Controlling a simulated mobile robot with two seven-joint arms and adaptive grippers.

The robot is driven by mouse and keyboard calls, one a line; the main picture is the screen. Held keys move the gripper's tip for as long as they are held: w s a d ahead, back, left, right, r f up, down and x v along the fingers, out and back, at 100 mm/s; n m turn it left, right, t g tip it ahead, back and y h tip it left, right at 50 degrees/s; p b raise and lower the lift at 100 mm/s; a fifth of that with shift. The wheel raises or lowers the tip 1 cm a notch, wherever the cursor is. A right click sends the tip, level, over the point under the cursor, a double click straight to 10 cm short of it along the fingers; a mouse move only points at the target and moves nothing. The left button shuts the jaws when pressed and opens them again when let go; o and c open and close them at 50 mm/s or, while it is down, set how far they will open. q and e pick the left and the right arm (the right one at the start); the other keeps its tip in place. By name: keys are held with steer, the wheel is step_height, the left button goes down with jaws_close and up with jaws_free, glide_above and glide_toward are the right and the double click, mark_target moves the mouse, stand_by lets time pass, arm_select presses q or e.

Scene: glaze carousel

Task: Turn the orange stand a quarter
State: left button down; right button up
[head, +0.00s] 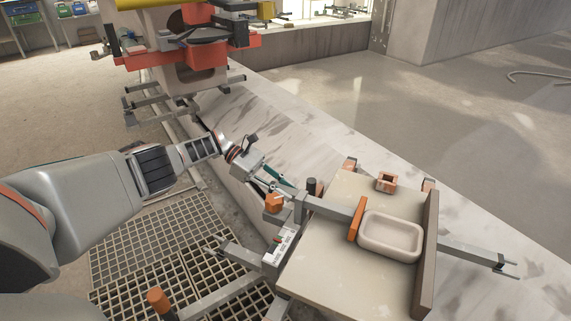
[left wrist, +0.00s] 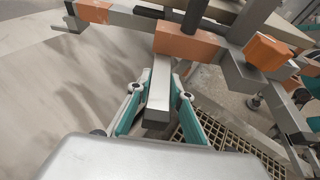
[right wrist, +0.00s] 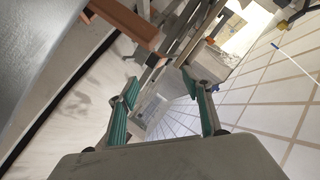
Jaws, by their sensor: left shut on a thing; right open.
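The orange stand has a cream top board (head: 330,268) with orange blocks, an orange knob (head: 274,202) and grey bars sticking out around it. A cream rectangular basin (head: 391,236) sits on the board against a brown upright edge.
A red stand (head: 203,58) with a yellow top stands at the back left. Floor grating (head: 140,240) lies below my left arm. A pale marbled ledge (head: 275,120) runs behind the orange stand. The concrete floor at the right is mostly clear.

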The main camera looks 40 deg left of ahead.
arm_select(q)
steer(key=c, duration=1.8)
jaws_free()
steer(key=shift+a+r, duration=0.1)
steer(key=shift+r, duration=0.7)
step_height(320, 180, up, 8)
steer(key=shift+r, duration=0.2)
jaws_close()
